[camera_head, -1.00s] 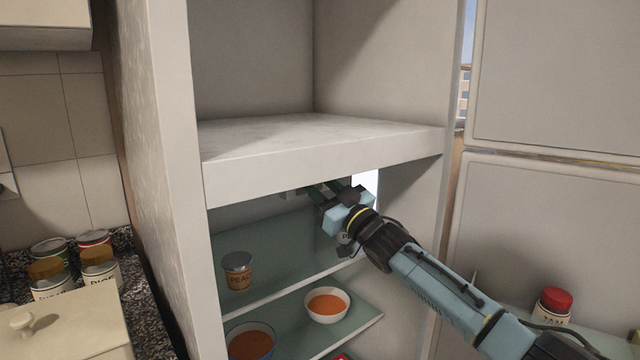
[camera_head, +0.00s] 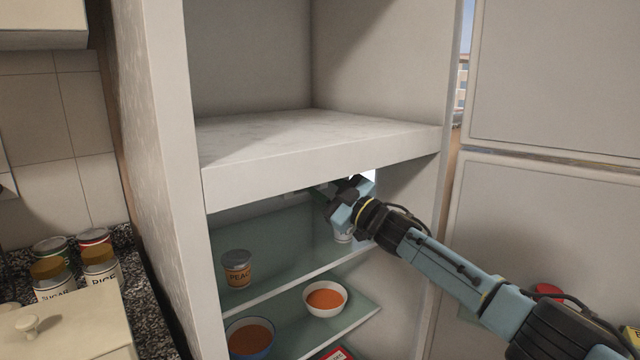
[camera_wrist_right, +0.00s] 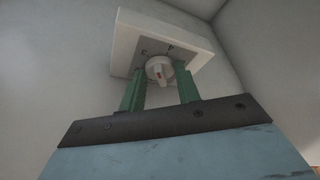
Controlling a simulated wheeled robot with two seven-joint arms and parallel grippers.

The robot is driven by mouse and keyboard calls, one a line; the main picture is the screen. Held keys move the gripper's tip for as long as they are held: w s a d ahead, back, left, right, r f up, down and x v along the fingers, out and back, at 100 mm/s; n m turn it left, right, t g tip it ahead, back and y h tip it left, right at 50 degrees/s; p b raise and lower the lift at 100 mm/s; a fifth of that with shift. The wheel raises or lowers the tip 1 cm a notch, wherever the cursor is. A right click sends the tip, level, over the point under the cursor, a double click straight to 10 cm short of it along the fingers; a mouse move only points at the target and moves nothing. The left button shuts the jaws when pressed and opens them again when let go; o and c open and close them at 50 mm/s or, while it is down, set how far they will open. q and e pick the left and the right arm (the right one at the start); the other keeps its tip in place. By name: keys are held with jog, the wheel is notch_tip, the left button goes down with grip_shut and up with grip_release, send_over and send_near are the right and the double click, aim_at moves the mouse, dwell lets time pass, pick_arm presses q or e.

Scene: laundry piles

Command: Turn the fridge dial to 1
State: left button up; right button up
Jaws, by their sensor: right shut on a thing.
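The fridge dial (camera_wrist_right: 159,69) is a round pale knob with a small reddish mark. In the head view my right gripper (camera_head: 326,192) reaches under the thick divider, and the dial is hidden there. My left gripper is not in view.
Below the arm, glass shelves hold a peach can (camera_head: 237,270), a white bowl (camera_head: 325,298) and a blue bowl (camera_head: 250,340). The marble-topped divider (camera_head: 320,160) is just above. The open fridge door (camera_head: 550,230) is at right.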

jog(key=o, duration=1)
jog(key=shift+c, duration=0.2)
jog(key=shift+s+d, duration=0.1)
jog(key=shift+s+d+f, duration=0.15)
jog(key=shift+d, duration=0.05)
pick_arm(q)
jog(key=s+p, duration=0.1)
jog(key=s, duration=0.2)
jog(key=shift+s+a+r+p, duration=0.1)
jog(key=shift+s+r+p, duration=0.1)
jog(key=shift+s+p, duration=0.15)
pick_arm(e)
jog(key=v, duration=1.2)
jog(key=shift+s+d, duration=0.15)
jog(key=shift+d, duration=0.1)
